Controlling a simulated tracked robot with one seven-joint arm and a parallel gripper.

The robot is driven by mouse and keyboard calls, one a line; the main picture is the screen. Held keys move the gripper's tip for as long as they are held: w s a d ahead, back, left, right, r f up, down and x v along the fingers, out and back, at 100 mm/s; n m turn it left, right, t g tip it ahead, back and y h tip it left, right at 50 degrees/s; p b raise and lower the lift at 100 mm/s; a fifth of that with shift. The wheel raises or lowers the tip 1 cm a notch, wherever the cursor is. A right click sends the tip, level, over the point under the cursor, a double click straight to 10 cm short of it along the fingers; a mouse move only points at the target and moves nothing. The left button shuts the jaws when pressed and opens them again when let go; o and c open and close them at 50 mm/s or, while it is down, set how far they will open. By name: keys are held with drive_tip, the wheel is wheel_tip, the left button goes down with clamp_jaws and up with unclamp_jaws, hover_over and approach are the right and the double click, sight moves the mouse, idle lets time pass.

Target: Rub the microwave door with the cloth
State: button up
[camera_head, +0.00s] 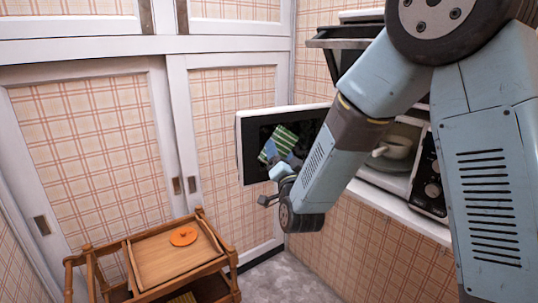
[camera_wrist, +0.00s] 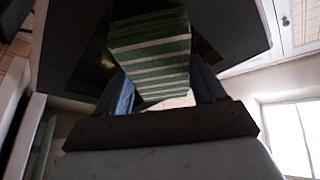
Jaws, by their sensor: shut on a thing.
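The microwave door (camera_head: 252,132) stands swung open, with a white frame and a dark glass panel. It also shows in the wrist view as a dark panel (camera_wrist: 235,25). A green and white striped cloth (camera_head: 281,141) is at the glass; in the wrist view the cloth (camera_wrist: 150,48) spans the space between my fingers. My gripper (camera_wrist: 160,85) is shut on the cloth and faces the door. I cannot tell whether the cloth touches the glass. The fingertips are partly hidden by the cloth.
The open microwave (camera_head: 398,165) holds a pale cup or pot (camera_head: 396,147) and stands on a white shelf at the right. A wooden cart (camera_head: 160,262) with an orange lid-like disc (camera_head: 183,236) stands below left. Sliding cupboard doors (camera_head: 90,150) are behind. Grey floor is free between.

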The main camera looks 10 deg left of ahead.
drive_tip(key=shift+w+a, duration=0.4)
drive_tip(key=shift+w, duration=0.1)
idle(0.3)
drive_tip(key=shift+d, duration=0.1)
drive_tip(key=w+d, duration=0.2)
drive_tip(key=d, duration=0.1)
drive_tip(key=shift+w+d, duration=0.1)
idle(0.4)
drive_tip(key=shift+s+a, duration=0.6)
drive_tip(key=shift+a, duration=0.25)
drive_tip(key=shift+s+a, duration=0.55)
drive_tip(key=shift+a, duration=0.3)
drive_tip(key=s+d, duration=0.3)
drive_tip(key=s, duration=0.1)
drive_tip(key=shift+s+d, duration=0.35)
drive_tip(key=shift+d, duration=0.05)
